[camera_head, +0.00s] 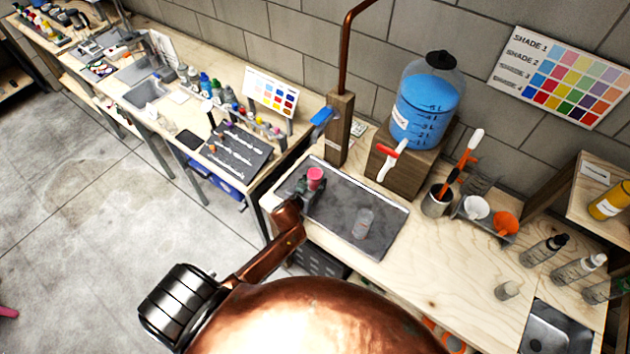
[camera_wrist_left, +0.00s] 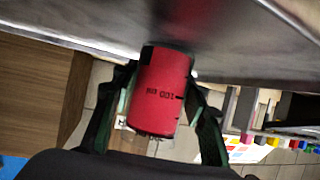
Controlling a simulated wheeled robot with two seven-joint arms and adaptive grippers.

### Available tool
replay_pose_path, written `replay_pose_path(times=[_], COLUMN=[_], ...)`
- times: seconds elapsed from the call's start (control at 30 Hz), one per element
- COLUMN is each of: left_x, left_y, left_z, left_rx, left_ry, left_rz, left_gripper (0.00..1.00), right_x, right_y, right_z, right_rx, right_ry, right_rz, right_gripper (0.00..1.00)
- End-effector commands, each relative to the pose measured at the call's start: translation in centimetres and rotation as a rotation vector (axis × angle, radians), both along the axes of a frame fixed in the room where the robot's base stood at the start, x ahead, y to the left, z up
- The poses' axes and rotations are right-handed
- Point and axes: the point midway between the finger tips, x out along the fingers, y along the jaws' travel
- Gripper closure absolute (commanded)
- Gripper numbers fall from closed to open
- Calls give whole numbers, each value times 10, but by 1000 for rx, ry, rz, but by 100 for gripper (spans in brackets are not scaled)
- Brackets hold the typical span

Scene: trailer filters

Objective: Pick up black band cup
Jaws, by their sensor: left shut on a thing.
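A small cup (camera_head: 316,174) with red-pink contents is in my left gripper (camera_head: 307,188), over the left part of the dark grey tray (camera_head: 340,200). In the left wrist view the cup (camera_wrist_left: 163,95) is red with dark "100 ml" print and a dark band at the end toward the metal tray (camera_wrist_left: 100,25). The fingers (camera_wrist_left: 160,110) of my left gripper are on both sides of it, shut on it. I cannot tell whether its base touches the tray. A clear, empty-looking cup (camera_head: 364,223) stands on the tray to the right. My right gripper is not in view.
A wooden post (camera_head: 339,130) and a blue water dispenser (camera_head: 428,98) on a wooden block (camera_head: 408,160) stand behind the tray. A brush holder (camera_head: 437,200), bottles and a sink (camera_head: 555,330) are to the right.

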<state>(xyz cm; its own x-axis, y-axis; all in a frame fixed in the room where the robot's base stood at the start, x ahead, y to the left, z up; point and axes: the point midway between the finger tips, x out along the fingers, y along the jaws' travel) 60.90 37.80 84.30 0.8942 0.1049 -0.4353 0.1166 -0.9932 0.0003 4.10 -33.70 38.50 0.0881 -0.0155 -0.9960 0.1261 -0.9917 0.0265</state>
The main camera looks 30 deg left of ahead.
Motion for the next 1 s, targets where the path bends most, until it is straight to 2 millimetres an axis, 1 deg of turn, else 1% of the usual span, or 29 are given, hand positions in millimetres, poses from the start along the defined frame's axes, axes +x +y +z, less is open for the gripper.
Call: replay_pose_path(times=[0.27,0.47,0.77,1.0], left_x=[0,0,1,-14], left_y=[0,0,0,8], left_z=[3,10,32,51], left_rx=[1,0,0,3], left_ry=[-2,-2,-4,-3], left_rz=[0,0,0,0], left_gripper=[91,92,92,92], right_x=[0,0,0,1], right_y=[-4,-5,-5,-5], right_z=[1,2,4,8], right_rx=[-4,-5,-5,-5], right_ry=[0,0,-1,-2], right_rz=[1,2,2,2], right_gripper=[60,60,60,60])
